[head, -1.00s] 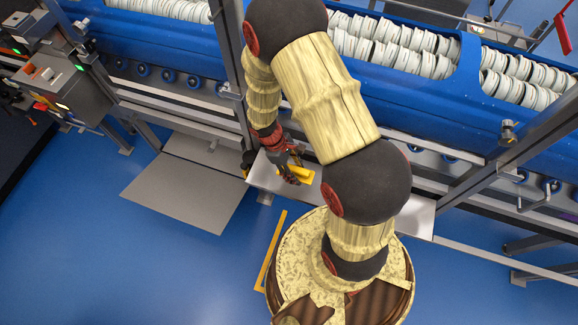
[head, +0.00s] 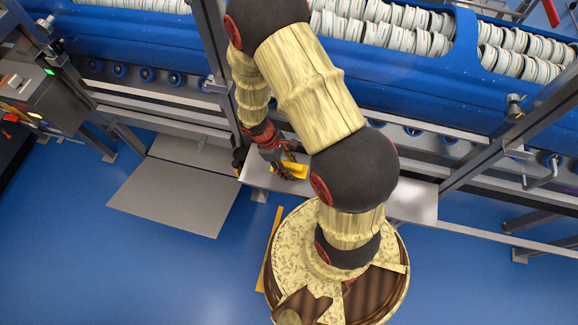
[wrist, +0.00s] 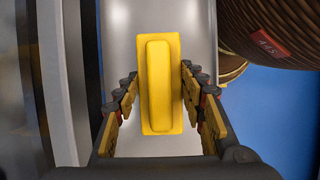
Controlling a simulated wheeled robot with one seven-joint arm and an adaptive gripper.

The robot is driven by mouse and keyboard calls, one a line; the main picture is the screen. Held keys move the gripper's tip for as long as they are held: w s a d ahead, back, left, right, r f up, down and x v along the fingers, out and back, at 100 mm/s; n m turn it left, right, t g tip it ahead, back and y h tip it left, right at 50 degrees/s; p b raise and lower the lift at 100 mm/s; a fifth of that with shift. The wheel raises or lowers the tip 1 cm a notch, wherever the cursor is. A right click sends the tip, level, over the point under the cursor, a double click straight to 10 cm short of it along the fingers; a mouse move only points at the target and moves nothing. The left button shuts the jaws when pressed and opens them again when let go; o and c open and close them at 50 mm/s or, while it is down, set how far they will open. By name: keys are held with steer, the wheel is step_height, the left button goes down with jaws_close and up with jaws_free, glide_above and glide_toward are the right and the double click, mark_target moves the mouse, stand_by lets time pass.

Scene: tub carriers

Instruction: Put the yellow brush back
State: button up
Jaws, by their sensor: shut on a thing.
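The yellow brush (wrist: 160,88) is between the two fingers of my gripper (wrist: 160,92) in the wrist view, its long raised back facing the camera. It lies over a pale metal shelf (wrist: 190,20). In the head view, the yellow brush (head: 293,169) shows beside my gripper (head: 286,165) at the left end of the metal shelf (head: 412,203). My gripper is shut on the brush. I cannot tell whether the brush touches the shelf.
A blue tub carrier (head: 160,37) full of white tubs runs along the back. A grey upright post (head: 213,60) stands close left of my arm. A grey floor plate (head: 172,192) lies at left, and blue floor (head: 150,270) is open in front.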

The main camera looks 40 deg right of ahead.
steer(key=o, duration=1.3)
steer(key=shift+o, duration=0.2)
steer(key=p+v, duration=0.4)
steer(key=v, duration=0.8)
steer(key=shift+r, duration=0.2)
steer(key=s+a+r+m+t+y, duration=0.1)
steer(key=a+r+m+t, duration=0.15)
steer(key=r, duration=1.15)
steer(key=s+a+r+m+t+y, duration=0.1)
steer(key=a+r+m+t, duration=0.2)
steer(key=r, duration=1)
steer(key=s+a+r+m+t, duration=0.1)
steer(key=s+r+m+t, duration=0.1)
steer(key=s+r, duration=0.4)
steer(key=shift+a+r+t+y, duration=0.2)
steer(key=shift+r+t+y, duration=0.2)
steer(key=shift+r+t, duration=0.45)
steer(key=shift+s, duration=0.1)
